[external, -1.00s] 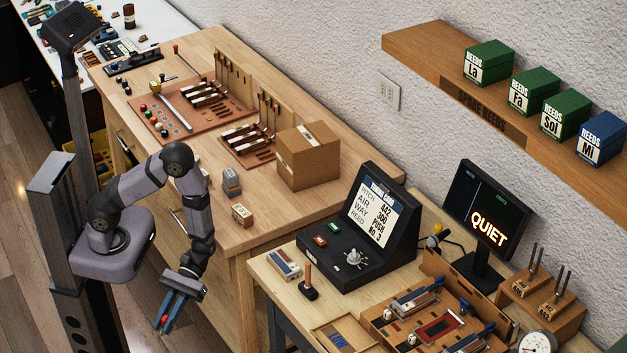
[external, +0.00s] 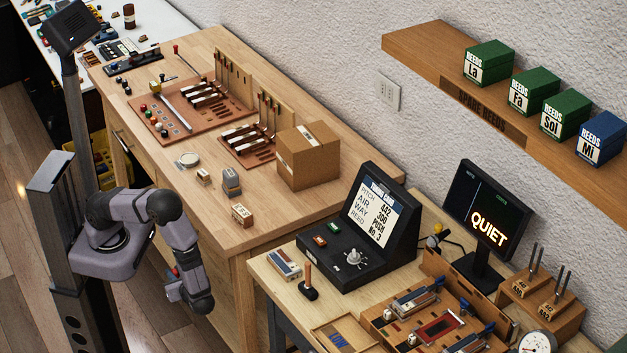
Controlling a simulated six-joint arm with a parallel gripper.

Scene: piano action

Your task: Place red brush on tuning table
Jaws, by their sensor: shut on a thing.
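My gripper (external: 174,284) hangs in front of the wooden workbench, low and to the left, over the floor. It is mostly hidden behind my wrist. A small red part, which I take for the red brush (external: 176,271), shows at the gripper, which is shut on it. The rest of the brush is hidden. The table with the black console, which looks like the tuning table (external: 262,277), stands at lower right, well apart from my gripper.
The workbench (external: 205,215) holds a cardboard box (external: 308,158), small blocks and key parts on boards. The black console (external: 350,245), a small screen (external: 488,215), a handled stamp (external: 308,284) and a wooden tray (external: 345,338) crowd the right table. A shelf (external: 430,55) hangs above.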

